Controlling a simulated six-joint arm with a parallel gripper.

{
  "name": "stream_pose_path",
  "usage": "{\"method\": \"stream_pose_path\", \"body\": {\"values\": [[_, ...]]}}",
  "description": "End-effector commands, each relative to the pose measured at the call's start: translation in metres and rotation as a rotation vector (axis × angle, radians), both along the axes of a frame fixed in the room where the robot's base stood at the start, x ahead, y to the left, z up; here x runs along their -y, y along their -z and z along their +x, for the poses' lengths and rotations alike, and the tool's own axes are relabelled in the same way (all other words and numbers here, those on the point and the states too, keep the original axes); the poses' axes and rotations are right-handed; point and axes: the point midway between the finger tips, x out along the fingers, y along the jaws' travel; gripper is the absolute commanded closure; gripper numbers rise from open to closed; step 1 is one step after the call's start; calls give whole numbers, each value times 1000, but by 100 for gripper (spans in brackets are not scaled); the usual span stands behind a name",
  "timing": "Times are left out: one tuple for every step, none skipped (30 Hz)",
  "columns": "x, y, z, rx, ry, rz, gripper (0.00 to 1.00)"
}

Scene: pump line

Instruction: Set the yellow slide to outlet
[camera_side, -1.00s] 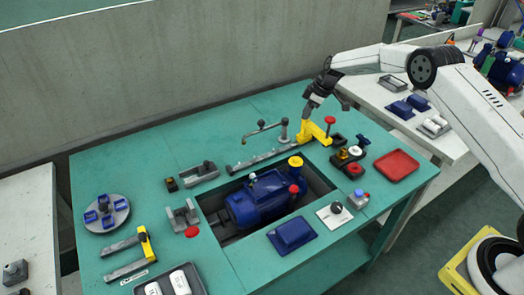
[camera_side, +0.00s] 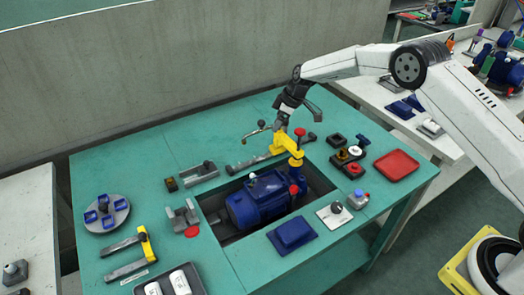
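The yellow slide (camera_side: 285,145) sits partway along a grey rail (camera_side: 245,164) at the back of the teal table. The fingertips are small and partly unclear.
A grey lever (camera_side: 257,129) stands just behind the rail, partly hidden by my gripper. To the right are valve parts (camera_side: 349,160) and a red tray (camera_side: 396,165). A blue block (camera_side: 292,233) lies in front of the pump. The back left of the table is clear.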

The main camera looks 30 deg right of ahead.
Motion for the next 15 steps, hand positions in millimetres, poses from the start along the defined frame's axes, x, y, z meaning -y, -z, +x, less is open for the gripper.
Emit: {"method": "stream_pose_path", "body": {"values": [[0, 0, 0, 0, 0, 0, 22], [0, 0, 0, 1, 0, -1, 22], [0, 0, 0, 1, 1, 0, 22], [0, 0, 0, 1, 1, 0, 22], [0, 0, 0, 1, 1, 0, 22], [0, 0, 0, 1, 1, 0, 22], [0, 0, 0, 1, 1, 0, 22], [0, 0, 0, 1, 1, 0, 22], [1, 0, 0, 2, 2, 0, 22], [1, -1, 0, 2, 2, 0, 22], [1, -1, 0, 2, 2, 0, 22], [1, -2, 0, 2, 2, 0, 22], [1, -3, 0, 2, 2, 0, 22], [2, -4, 0, 2, 2, 0, 22], [2, -5, -1, 2, 2, 0, 22]]}}
